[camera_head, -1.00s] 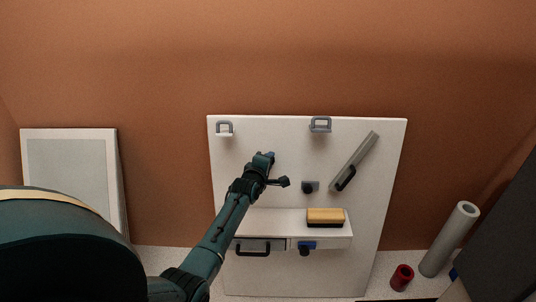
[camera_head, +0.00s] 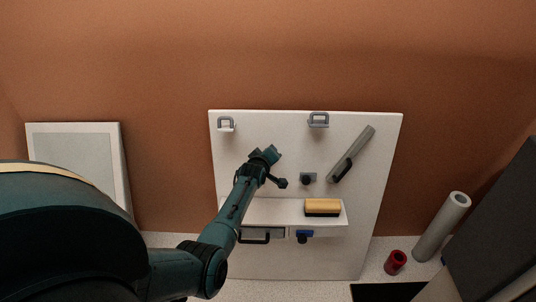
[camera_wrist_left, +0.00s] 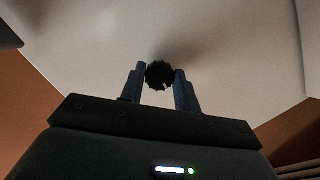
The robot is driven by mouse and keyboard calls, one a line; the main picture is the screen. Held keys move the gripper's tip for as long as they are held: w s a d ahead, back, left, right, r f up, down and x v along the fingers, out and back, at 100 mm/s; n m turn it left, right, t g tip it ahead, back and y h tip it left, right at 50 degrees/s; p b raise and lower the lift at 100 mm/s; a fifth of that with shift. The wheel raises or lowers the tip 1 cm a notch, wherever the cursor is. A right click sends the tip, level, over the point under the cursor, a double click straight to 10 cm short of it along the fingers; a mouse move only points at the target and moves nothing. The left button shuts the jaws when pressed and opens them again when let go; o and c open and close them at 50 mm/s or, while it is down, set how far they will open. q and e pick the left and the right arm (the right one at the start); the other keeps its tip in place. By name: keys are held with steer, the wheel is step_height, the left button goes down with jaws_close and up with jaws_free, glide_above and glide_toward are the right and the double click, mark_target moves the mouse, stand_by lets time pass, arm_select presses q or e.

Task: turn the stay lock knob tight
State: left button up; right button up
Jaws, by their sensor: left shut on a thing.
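A dark, round, ridged knob (camera_wrist_left: 160,74) stands out from a pale surface in the left wrist view. I take it to be the stay lock knob. My left gripper (camera_wrist_left: 160,84) has its two blue fingers on either side of the knob and is shut on it. In the head view my left gripper (camera_head: 273,153) reaches the upper middle of the white board (camera_head: 230,165). There the gripper hides the knob. My right gripper is not in view.
Below, a shelf holds a yellow-and-black block (camera_head: 322,206). A white roll (camera_head: 441,228) and red cup (camera_head: 396,262) stand at right.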

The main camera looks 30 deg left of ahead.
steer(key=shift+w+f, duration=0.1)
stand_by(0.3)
arm_select(q)
steer(key=o, duration=1)
steer(key=shift+c, duration=0.2)
steer(key=p+v, duration=1.3)
steer(key=p, duration=0.2)
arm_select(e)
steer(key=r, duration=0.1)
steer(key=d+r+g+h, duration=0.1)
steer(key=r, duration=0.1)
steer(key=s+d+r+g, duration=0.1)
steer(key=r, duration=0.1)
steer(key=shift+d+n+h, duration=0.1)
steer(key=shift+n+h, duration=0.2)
arm_select(q)
steer(key=shift+s, duration=0.1)
